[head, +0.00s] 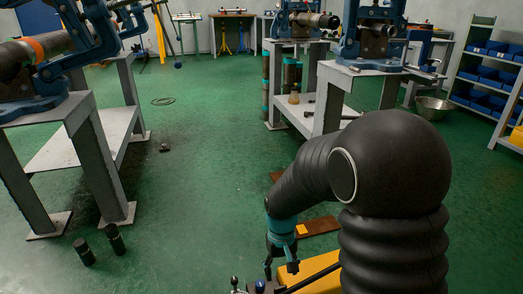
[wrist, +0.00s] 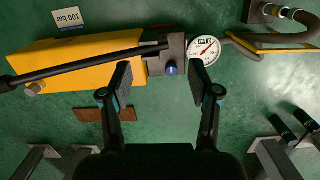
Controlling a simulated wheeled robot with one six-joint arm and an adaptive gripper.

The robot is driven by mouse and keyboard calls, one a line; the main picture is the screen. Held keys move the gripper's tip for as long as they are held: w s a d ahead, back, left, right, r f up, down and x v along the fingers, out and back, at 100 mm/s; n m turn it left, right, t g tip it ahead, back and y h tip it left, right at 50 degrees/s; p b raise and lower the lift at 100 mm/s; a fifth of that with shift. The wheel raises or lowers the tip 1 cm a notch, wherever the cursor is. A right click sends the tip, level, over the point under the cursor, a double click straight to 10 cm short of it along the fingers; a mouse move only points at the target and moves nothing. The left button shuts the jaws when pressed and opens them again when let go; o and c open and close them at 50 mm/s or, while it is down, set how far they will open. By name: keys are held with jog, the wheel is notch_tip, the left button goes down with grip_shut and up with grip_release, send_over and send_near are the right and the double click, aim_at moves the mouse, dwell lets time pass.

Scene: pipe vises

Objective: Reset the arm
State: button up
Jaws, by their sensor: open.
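My gripper (head: 282,262) hangs low at the bottom centre of the head view, at the end of my black arm. The wrist view shows my gripper (wrist: 160,82) open, with two dark fingers spread apart and nothing held. Below it on the green floor is a yellow hand pump (wrist: 85,68) with a long black lever (wrist: 80,67). A blue knob (wrist: 170,69) shows between the fingertips, and a round gauge (wrist: 204,50) sits just right of it. The pump (head: 315,272) is partly hidden behind my arm in the head view.
A bench (head: 75,150) with a blue pipe vise (head: 92,45) stands left; another bench (head: 340,72) with vises stands right. Two dark cylinders (head: 115,238) stand on the floor. A shelf (head: 485,85) holds blue bins. The middle floor is mostly clear.

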jog(key=s+d+r+m+t+p, duration=0.1)
jog(key=s+d+r+t+p, duration=0.1)
jog(key=s+r, duration=0.3)
jog(key=s+d+r+m+t+p, duration=0.1)
jog(key=s+d+r, duration=0.4)
jog(key=r, duration=0.9)
jog(key=s+d+r+t+p, duration=0.3)
jog(key=s+r, duration=0.3)
jog(key=r, duration=0.4)
jog(key=shift+s+d+r+m+t+p, duration=0.25)
jog(key=shift+m+t+p, duration=0.15)
jog(key=shift+t+p, duration=0.15)
